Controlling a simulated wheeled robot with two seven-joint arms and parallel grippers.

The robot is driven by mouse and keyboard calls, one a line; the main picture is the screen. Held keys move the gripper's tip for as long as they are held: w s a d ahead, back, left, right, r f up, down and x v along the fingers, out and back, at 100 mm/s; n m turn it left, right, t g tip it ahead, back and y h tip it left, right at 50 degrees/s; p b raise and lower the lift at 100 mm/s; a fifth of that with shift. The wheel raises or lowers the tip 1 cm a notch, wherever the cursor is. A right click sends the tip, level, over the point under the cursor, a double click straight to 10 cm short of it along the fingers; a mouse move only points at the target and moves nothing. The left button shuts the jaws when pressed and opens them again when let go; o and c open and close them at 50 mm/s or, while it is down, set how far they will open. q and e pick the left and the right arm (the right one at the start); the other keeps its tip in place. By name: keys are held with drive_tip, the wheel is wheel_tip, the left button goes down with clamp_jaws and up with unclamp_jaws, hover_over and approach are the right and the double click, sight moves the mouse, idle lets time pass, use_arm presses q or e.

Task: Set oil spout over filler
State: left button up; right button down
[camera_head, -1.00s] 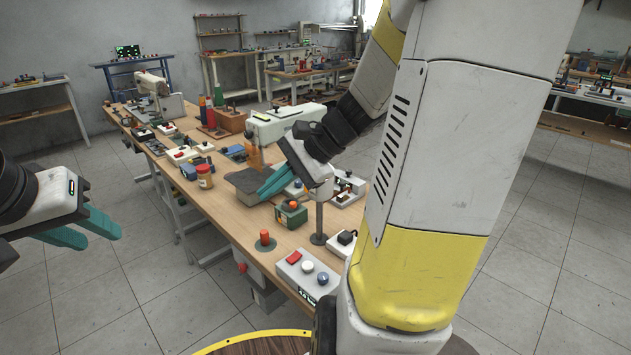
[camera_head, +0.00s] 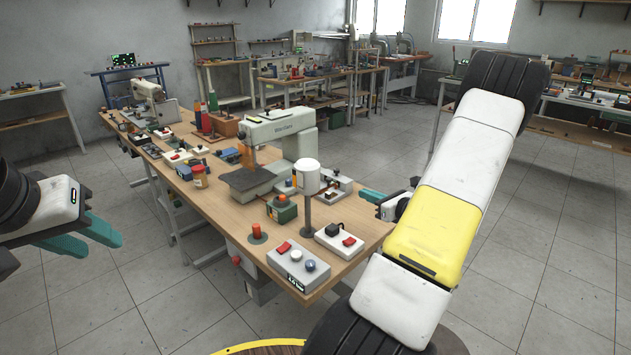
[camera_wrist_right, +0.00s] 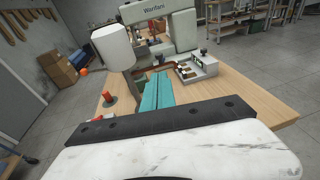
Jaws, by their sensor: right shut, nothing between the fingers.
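I cannot pick out the oil spout or the filler for certain. An orange, narrow piece (camera_head: 245,155) stands by the head of the pale sewing machine (camera_head: 280,125). A small amber jar with an orange lid (camera_head: 200,178) stands left of it. My right gripper (camera_head: 372,195) is shut and empty beside the table's right edge; its teal fingers lie together in the right wrist view (camera_wrist_right: 157,92), pointing over the table toward the machine. My left gripper (camera_head: 88,237) hangs off the table's left side, its teal fingers apart and empty.
A white cylinder on a grey post (camera_head: 308,176) stands close to my right gripper. A grey control box (camera_head: 298,266), a red plunger (camera_head: 257,234) and a green box with an orange knob (camera_head: 281,208) crowd the near end of the table (camera_head: 225,215).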

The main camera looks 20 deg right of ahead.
drive_tip(key=shift+w, duration=0.1)
drive_tip(key=x, duration=1.4)
drive_tip(key=shift+a+y, duration=0.1)
drive_tip(key=shift+y, duration=0.2)
